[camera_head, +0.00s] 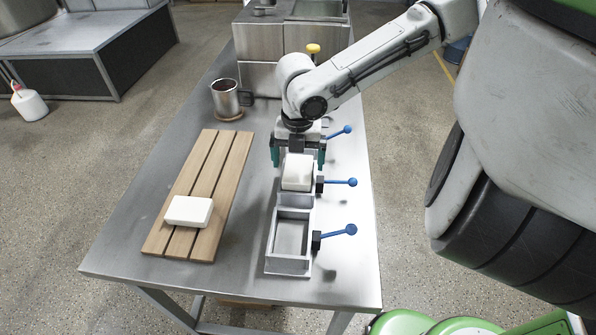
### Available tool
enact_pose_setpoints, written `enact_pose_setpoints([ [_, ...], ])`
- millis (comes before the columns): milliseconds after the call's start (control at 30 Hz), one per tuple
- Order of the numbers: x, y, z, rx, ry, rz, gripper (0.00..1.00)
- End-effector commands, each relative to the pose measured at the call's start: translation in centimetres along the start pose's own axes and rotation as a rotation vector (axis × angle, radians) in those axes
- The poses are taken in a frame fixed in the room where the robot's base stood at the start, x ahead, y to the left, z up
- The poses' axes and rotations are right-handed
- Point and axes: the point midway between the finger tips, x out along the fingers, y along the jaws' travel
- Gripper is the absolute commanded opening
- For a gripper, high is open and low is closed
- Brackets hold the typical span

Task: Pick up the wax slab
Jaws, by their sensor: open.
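A white wax slab (297,174) sits in the middle part of a grey metal mould frame (290,265) on the steel table. A second white slab (188,211) lies flat on the slatted wooden board (226,170) at the left. My gripper (298,160) points down over the mould, just behind and above the slab in it. The far part of the mould is hidden by my gripper.
Blue-knobbed levers (342,182) stick out along the mould's right side. A metal cup (225,99) stands on a round coaster behind the board. A steel machine (290,40) fills the table's back. The table's front left is clear.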

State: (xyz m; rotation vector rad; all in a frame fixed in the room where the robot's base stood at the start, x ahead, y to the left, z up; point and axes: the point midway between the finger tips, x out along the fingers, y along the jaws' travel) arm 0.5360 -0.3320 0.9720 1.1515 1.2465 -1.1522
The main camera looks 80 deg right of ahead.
Motion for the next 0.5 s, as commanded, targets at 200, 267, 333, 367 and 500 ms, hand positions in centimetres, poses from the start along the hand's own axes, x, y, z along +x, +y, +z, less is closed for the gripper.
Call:
enact_pose_setpoints([
  [200, 2.0, 0.0, 0.0, 0.0, 0.0, 0.0, 1.0],
  [267, 2.1, 0.0, 0.0, 0.0, -0.001, 0.001, 1.0],
  [333, 2.1, 0.0, 0.0, 0.0, -0.002, 0.001, 1.0],
  [367, 2.1, 0.0, 0.0, 0.0, -0.001, 0.001, 1.0],
  [500, 2.1, 0.0, 0.0, 0.0, -0.001, 0.001, 0.93],
])
